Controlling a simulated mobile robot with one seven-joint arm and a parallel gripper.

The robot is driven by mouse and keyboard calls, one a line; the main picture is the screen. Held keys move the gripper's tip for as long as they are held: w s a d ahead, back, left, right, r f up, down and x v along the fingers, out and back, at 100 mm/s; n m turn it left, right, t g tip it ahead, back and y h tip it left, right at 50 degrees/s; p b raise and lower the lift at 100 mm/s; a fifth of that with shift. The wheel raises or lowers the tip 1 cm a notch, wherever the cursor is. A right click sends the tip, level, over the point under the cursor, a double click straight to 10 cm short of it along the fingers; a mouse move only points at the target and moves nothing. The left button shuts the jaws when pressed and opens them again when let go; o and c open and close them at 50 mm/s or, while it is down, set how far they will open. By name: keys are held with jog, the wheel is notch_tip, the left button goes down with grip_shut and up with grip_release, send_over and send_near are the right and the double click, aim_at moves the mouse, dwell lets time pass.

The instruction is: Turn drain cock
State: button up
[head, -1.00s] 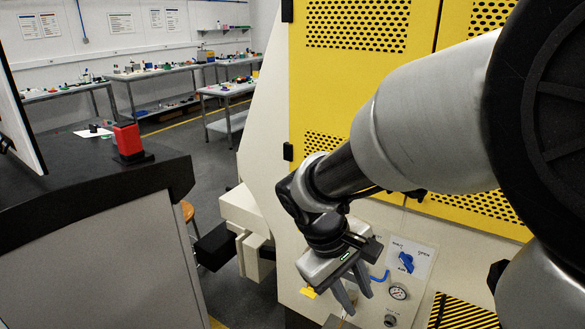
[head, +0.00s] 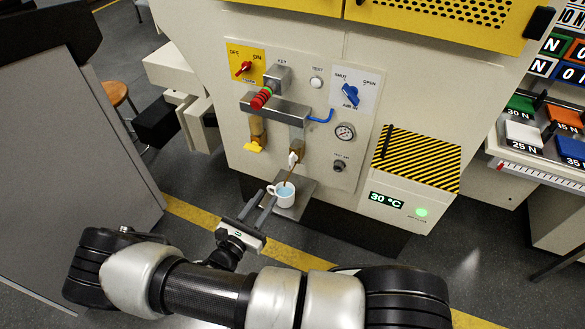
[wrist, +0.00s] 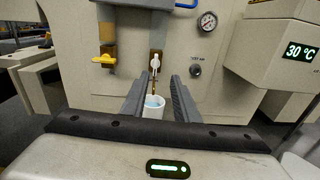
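Two small cocks show on the cream machine front. A yellow-handled cock (head: 254,147) sits under an amber tube at left; it also shows in the wrist view (wrist: 104,59). A white-handled cock (head: 293,158) sits to its right, also in the wrist view (wrist: 155,63), with a thin brownish piece or stream below it. No label tells which is the drain cock. A white mug (head: 282,193) with pale blue contents stands below the white-handled cock. My gripper (head: 262,197) is open and empty, its fingers pointing toward the machine just short of the mug and below both cocks.
The mug stands on a small grey shelf (head: 303,198).

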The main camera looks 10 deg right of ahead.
jog(key=f, duration=0.1)
jog(key=b, duration=0.3)
send_near(290, 160)
jog(key=shift+n+t+y, duration=0.3)
jog(key=shift+n+t, duration=0.1)
jog(key=x, duration=0.8)
jog(key=shift+d+f, duration=0.1)
jog(key=shift+d, duration=0.2)
grip_shut()
